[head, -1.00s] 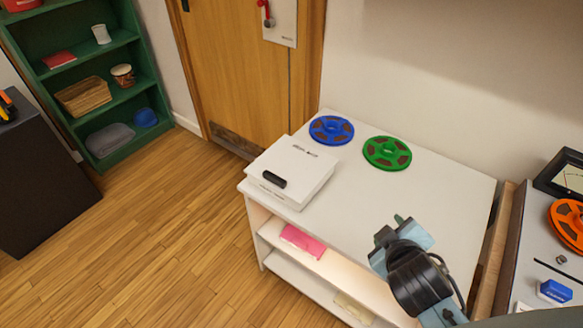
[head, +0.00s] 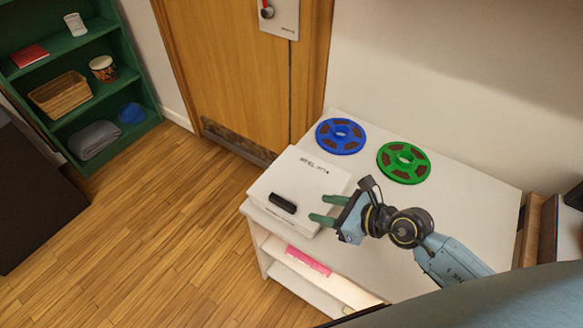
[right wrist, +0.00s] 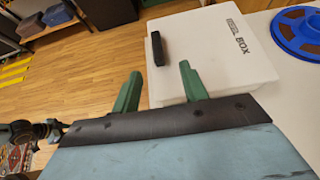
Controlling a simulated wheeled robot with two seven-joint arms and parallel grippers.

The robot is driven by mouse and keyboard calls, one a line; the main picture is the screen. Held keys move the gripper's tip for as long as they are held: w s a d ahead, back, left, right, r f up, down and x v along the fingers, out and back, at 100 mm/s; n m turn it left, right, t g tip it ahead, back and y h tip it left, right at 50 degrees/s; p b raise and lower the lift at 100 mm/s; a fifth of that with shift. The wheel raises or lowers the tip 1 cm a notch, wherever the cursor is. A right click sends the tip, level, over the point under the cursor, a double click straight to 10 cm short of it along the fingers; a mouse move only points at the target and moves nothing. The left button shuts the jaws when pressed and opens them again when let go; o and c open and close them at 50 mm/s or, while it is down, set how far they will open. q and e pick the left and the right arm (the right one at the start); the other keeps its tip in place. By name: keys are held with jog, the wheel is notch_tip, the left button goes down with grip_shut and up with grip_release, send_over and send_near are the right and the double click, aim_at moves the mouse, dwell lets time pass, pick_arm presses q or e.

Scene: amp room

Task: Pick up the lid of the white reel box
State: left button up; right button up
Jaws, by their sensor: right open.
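The white reel box (head: 279,218) stands at the left end of the white table. Its lid (head: 311,178) is on top, with a black handle (head: 283,203) near the front edge. My right gripper (head: 318,209) is open, with green fingers pointing at the box from the right, close to the handle. In the right wrist view the lid (right wrist: 215,50) and black handle (right wrist: 159,48) lie beyond the two green fingers (right wrist: 157,84). The fingers hold nothing. I cannot tell whether a fingertip touches the box. My left gripper is not in view.
A blue reel (head: 340,136) and a green reel (head: 404,162) lie flat behind and right of the box. The white table (head: 460,205) has clear top to the right. A pink item (head: 308,261) sits on its shelf. A green bookcase (head: 75,45) stands far left.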

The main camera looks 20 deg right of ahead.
aim_at(285, 202)
jog(key=x, duration=0.4)
jog(key=b+x, duration=0.1)
jog(key=x, duration=0.1)
jog(key=shift+s+a+f, duration=0.15)
jog(key=shift+s+a, duration=0.1)
jog(key=shift+a, duration=0.05)
jog(key=shift+x, duration=0.95)
jog(key=b+x, duration=0.1)
jog(key=x, duration=0.2)
jog(key=shift+w+a+f, duration=0.1)
jog(key=shift+w+f, duration=0.05)
jog(key=shift+w, duration=0.15)
jog(key=shift+w+a+f, duration=0.1)
jog(key=shift+a, duration=0.05)
jog(key=shift+c, duration=0.6)
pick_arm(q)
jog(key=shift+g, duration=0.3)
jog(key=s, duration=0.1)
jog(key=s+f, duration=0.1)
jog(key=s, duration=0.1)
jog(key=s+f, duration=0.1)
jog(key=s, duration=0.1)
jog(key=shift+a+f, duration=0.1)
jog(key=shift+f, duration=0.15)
pick_arm(e)
grip_shut()
